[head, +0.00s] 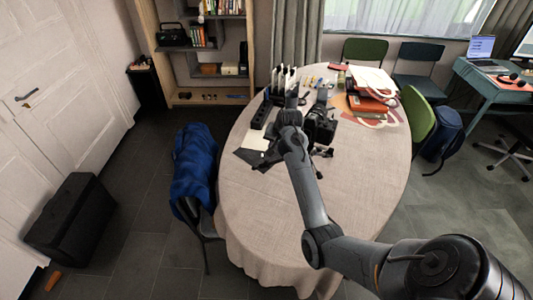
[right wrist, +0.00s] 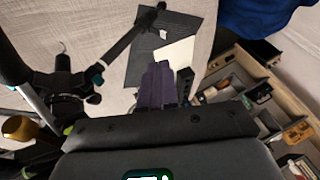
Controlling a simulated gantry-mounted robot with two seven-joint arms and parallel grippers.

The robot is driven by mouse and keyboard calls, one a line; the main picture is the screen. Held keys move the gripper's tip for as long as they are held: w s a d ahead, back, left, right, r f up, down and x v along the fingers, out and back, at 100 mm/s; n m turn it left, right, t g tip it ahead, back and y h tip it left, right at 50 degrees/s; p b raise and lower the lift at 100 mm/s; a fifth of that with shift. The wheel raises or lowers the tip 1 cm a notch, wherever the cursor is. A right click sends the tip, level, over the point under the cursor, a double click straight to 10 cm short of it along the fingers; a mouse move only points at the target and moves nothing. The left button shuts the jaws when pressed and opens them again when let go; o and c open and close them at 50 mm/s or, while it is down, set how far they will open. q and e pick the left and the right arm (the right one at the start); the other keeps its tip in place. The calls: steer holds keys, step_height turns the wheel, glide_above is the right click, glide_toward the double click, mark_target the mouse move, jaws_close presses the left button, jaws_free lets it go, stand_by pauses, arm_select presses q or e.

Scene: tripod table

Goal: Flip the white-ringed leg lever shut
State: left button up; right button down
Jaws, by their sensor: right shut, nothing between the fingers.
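A black tripod (head: 319,128) stands among dark gear on the round table, right of my right gripper (head: 291,98). In the right wrist view its dark hub and legs (right wrist: 62,82) show at the left, with a leg running up right and a small teal lever or clamp (right wrist: 97,75) beside it. I cannot make out a white-ringed lever for certain. My right gripper (right wrist: 158,84) is shut and empty, its fingers together, apart from the tripod, over the table near a dark mat (right wrist: 150,58). My left gripper is in neither view.
The table (head: 260,215) has a light cloth, clear toward the front. Red books and papers (head: 368,97) lie at its back right. A chair with a blue jacket (head: 195,165) stands at the left. A yellow-orange knob (right wrist: 20,129) shows in the right wrist view.

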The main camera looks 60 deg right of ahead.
steer(key=shift+f, duration=0.1)
steer(key=b+x, duration=0.2)
steer(key=x, duration=0.6)
steer(key=shift+w+d+f, duration=0.1)
steer(key=shift+f, duration=0.1)
steer(key=shift+w+d+f, duration=0.15)
steer(key=shift+w+f, duration=0.15)
steer(key=shift+f, duration=0.25)
steer(key=shift+r+g+p, duration=0.1)
steer(key=shift+g+p, duration=0.2)
steer(key=shift+p, duration=0.1)
steer(key=shift+w, duration=0.2)
